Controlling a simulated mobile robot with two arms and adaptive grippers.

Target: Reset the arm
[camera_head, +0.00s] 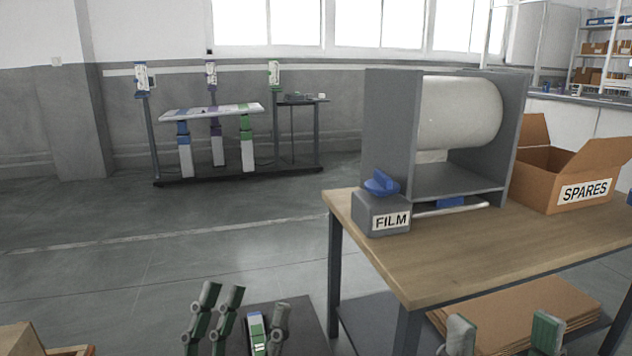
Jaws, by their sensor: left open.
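My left gripper (248,308) shows at the bottom, left of centre, with grey, green-padded fingers spread apart. A small white, green and blue piece (257,335) shows between its fingers; I cannot tell what it is or whether it touches them. My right gripper (504,333) shows at the bottom right. Its two fingertips are wide apart with nothing seen between them, in front of the table's lower shelf. The rest of both arms is out of the picture.
A wooden table (450,262) at the right bears a grey film box (381,214), a roll holder (390,125) with a white roll (462,110), and an open SPARES carton (560,188). Lift columns with a white top (205,112) stand by the back wall. The floor between is clear.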

